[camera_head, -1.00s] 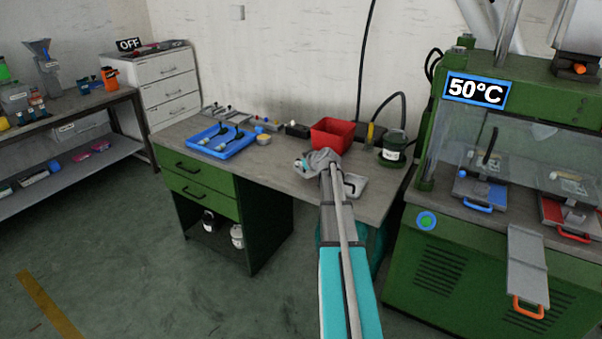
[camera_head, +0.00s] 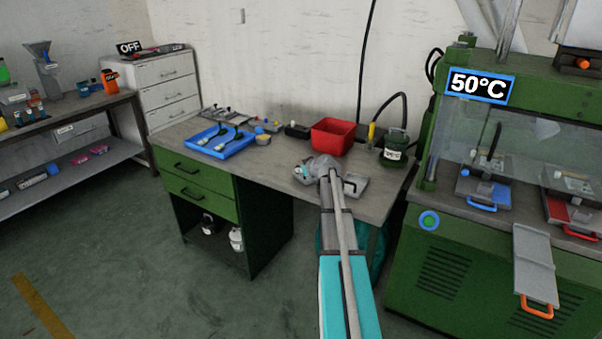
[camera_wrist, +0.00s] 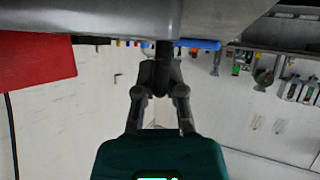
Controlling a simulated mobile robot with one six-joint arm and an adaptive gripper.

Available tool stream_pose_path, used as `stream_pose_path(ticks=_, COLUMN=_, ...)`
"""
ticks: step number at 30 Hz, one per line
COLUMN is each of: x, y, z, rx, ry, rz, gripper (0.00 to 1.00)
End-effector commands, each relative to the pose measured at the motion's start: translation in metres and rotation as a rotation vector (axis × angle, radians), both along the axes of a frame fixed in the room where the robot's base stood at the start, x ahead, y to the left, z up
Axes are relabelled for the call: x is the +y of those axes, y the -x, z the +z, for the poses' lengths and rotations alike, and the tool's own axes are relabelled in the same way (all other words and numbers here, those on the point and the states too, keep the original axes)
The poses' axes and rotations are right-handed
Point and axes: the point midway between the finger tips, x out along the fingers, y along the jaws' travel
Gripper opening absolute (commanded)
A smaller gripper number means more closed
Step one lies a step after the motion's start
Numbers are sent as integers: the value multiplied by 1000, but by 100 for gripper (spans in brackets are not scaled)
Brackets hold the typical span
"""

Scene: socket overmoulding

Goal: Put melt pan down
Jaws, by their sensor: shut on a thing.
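My gripper (camera_head: 303,172) is over the right part of the workbench, beside my forearm. In the wrist view my gripper (camera_wrist: 162,80) is shut on a dark upright handle. The handle of the melt pan (camera_wrist: 168,52) runs up to a grey metal body at the top edge of that view. Most of the pan is out of frame there. In the head view my wrist and arm hide the pan's outline. I cannot tell whether the pan touches the bench.
A red bin (camera_head: 333,136) stands just behind my gripper. A blue tray (camera_head: 219,151) lies left; a green pot (camera_head: 395,150) stands right. Clear bench top (camera_head: 270,180) lies left of my gripper.

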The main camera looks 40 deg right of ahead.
Motion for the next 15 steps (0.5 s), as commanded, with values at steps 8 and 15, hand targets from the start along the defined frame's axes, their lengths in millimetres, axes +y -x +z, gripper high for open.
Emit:
stream_pose_path(ticks=8, x=0, y=0, z=0, rx=0, ry=-1, rz=0, gripper=23)
stream_pose_path(ticks=15, x=0, y=0, z=0, rx=0, ry=-1, rz=0, gripper=48)
